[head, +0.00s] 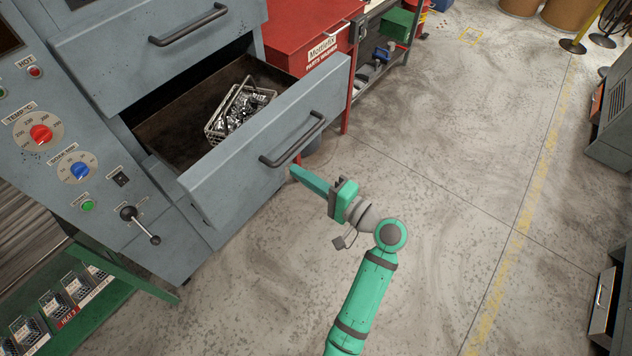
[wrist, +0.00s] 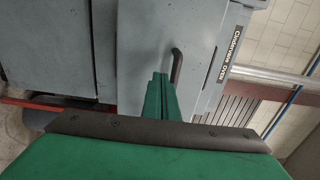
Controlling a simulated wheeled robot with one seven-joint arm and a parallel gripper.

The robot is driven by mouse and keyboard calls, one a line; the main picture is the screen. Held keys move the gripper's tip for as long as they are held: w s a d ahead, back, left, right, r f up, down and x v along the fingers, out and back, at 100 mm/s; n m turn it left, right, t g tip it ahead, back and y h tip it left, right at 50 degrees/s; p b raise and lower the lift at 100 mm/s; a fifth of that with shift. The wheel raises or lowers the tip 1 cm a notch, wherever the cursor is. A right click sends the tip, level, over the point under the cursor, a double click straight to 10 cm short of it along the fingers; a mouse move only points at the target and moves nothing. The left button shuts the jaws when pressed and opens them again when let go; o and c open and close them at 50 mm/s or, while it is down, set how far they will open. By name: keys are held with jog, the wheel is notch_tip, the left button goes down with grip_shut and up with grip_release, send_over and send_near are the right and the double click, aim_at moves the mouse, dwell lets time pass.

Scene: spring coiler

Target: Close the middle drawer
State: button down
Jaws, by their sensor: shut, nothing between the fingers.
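A grey drawer (head: 270,155) stands pulled out from the grey machine cabinet, below another drawer front (head: 150,50). Its dark bar handle (head: 293,140) is on its front. A wire basket (head: 238,110) with shiny metal parts sits inside it. My gripper (head: 294,171) is shut and empty, its green fingertips close to the drawer front, just below the handle in the head view. I cannot tell whether they touch it. In the wrist view the shut fingers (wrist: 159,82) point at grey panels, with a dark handle (wrist: 177,66) just beyond the tips.
A control panel with knobs (head: 40,134) and a lever (head: 140,225) is left of the drawer. A red parts washer (head: 310,45) stands behind it to the right. A green shelf (head: 110,290) is at lower left. The concrete floor (head: 450,150) to the right is clear.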

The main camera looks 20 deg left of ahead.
aim_at(272, 155)
jog(key=x, duration=0.6)
jog(key=shift+a, duration=0.15)
